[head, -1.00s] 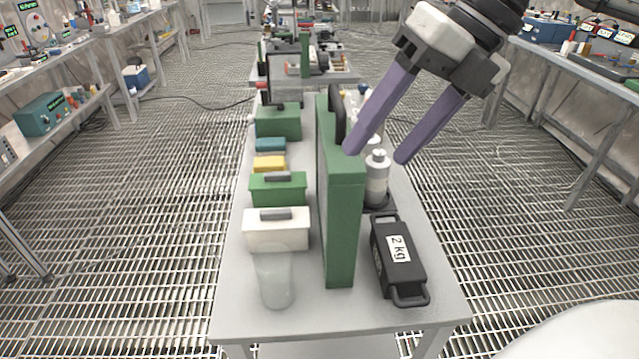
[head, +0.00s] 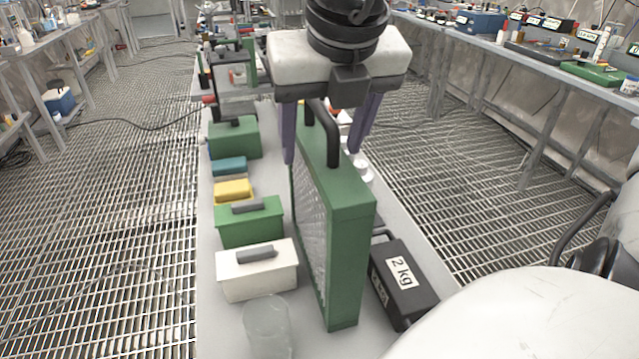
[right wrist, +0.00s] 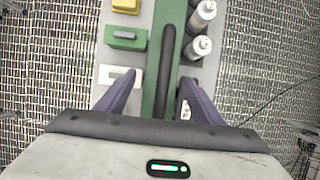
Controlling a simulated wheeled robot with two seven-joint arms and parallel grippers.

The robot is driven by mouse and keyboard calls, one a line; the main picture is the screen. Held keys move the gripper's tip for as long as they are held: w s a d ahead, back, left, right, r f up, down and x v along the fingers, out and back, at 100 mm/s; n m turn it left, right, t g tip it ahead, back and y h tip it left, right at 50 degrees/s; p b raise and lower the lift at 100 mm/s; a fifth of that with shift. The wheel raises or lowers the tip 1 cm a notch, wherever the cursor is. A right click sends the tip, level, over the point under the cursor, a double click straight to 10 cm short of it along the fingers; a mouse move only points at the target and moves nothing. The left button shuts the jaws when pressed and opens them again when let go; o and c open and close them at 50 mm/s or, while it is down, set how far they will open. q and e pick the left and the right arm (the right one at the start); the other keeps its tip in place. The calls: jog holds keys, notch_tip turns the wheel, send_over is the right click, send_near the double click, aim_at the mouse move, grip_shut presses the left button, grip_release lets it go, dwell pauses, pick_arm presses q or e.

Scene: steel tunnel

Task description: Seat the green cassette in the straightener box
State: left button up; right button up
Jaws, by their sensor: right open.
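The green cassette (head: 347,250) stands upright on the grey table, a tall thin green frame with a honeycomb face on its left side and a black handle (head: 333,140) on top. My right gripper (head: 327,157) is open above it, with its purple fingers on either side of the handle and not closed on it. In the right wrist view the handle (right wrist: 168,55) runs between the open fingers (right wrist: 160,98). I cannot pick out the straightener box with certainty. My left gripper is not in view.
Left of the cassette are a white box (head: 257,272), a green box (head: 248,226), a yellow block (head: 233,190) and a clear cup (head: 266,325). A black 2 kg weight (head: 402,280) lies right of it. White bottles (right wrist: 202,47) stand beside the handle.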

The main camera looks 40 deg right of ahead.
jog(key=x, duration=0.4)
jog(key=shift+f, duration=0.2)
grip_shut()
jog(key=shift+r, duration=0.15)
